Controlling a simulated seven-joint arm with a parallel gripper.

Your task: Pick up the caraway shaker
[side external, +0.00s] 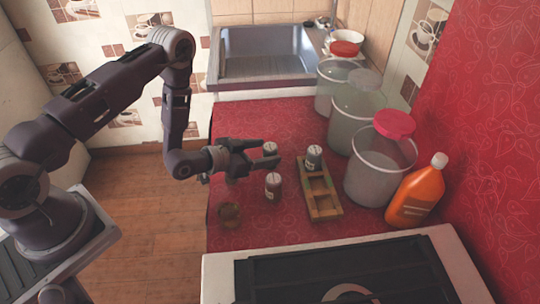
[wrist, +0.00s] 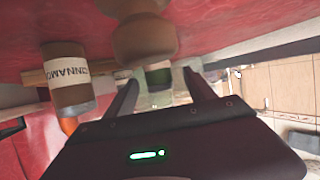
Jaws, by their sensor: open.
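No caraway label is readable. In the side external view, one small lidded shaker (side external: 270,150) stands by my gripper's far finger, a second shaker (side external: 273,185) stands on the near side, and a third dark shaker (side external: 314,158) is in the wooden rack (side external: 325,212). My gripper (side external: 266,158) is open, low over the red counter. In the wrist view, a shaker labelled CINNAMO… (wrist: 68,80) appears upside down, left of my fingers (wrist: 160,92). A dark-greenish shaker (wrist: 158,78) shows beyond the gap between them; I cannot tell whether it is within reach.
A brown rounded object (wrist: 143,40) is close above the fingers in the wrist view. Large clear canisters (side external: 372,180) and an orange bottle (side external: 417,192) stand at the right. A stove (side external: 345,270) is in front.

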